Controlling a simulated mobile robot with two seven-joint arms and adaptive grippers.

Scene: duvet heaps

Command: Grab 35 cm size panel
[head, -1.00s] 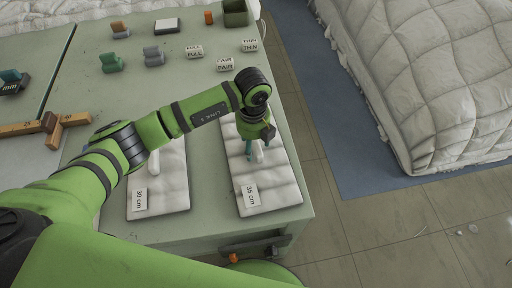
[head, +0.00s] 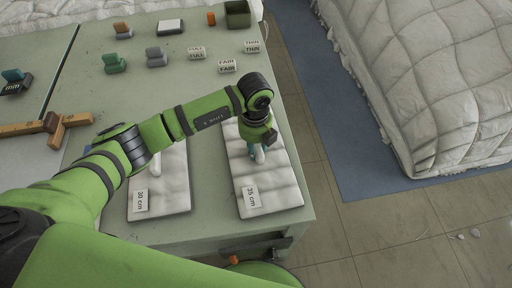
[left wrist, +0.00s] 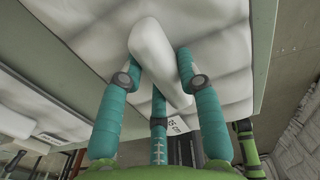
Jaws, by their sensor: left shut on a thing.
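The 35 cm panel (head: 270,196) is a white quilted slab with a white handle (head: 260,155) and a "35 cm" label, lying near the table's right edge. My left gripper (head: 256,153) is over its upper part, shut on the handle. In the left wrist view, teal fingers of my left gripper (left wrist: 158,66) stand around the pale handle (left wrist: 152,45); the label is partly hidden behind a finger. The 30 cm panel (head: 172,190), with its own white handle, lies to the left, partly under my arm. My right gripper is out of view.
The green table (head: 200,100) carries FULL, FAIR and THIN rolls (head: 228,66), small coloured blocks, a green bin (head: 237,14) and a wooden T-shaped piece (head: 52,124). A quilted white heap (head: 430,80) on a blue mat stands to the right, across a floor gap.

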